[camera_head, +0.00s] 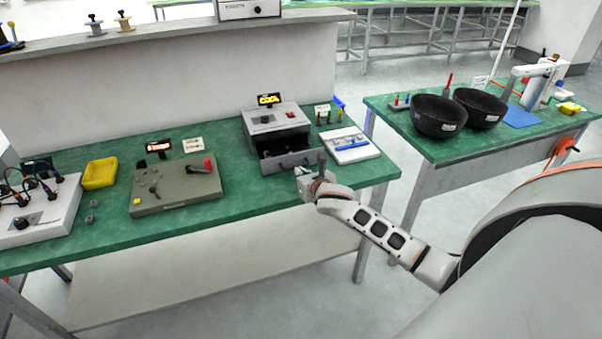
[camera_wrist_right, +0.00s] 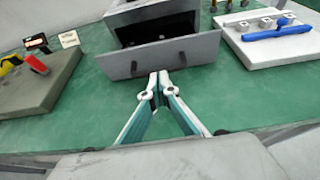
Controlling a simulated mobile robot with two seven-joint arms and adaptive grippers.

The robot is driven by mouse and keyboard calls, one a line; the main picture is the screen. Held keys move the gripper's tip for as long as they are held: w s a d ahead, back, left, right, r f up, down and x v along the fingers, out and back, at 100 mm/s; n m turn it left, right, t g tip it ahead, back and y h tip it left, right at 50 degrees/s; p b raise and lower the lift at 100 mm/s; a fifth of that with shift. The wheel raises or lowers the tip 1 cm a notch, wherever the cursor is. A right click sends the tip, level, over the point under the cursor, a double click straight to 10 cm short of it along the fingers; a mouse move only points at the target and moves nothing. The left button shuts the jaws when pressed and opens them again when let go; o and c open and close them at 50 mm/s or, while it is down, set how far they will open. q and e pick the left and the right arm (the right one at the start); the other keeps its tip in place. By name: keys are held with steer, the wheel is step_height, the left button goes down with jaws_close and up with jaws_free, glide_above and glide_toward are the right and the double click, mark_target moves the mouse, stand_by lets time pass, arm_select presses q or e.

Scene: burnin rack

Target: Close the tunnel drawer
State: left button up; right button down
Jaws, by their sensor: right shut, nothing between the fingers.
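The tunnel box (camera_head: 276,119) is a grey case with a dark opening, standing toward the right end of the green bench. Its drawer (camera_head: 290,162) is pulled out toward the bench's front edge. In the right wrist view the drawer's grey front panel (camera_wrist_right: 168,58) spans the upper middle, with the dark inside of the box (camera_wrist_right: 155,28) behind it. My right gripper (camera_head: 304,172) is shut and empty, just in front of the panel. In the wrist view its fingertips (camera_wrist_right: 158,80) meet near the panel's lower edge; I cannot tell if they touch it. My left gripper is not in view.
A white tray with a blue-handled tool (camera_head: 352,147) lies right of the box. An olive panel with a red lever (camera_head: 178,190) and a yellow bin (camera_head: 100,173) stand to the left. A second green table (camera_head: 460,148) carries two black bowls.

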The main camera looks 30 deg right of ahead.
steer(key=p, duration=0.1)
glide_toward(289, 151)
steer(key=w, duration=0.2)
steer(key=w+f+b, duration=0.1)
steer(key=w, duration=0.1)
steer(key=shift+w+a, duration=0.15)
steer(key=shift+w, duration=0.05)
steer(key=shift+w+d+r+b, duration=0.1)
steer(key=shift+w+d+b, duration=0.2)
steer(key=shift+w, duration=0.3)
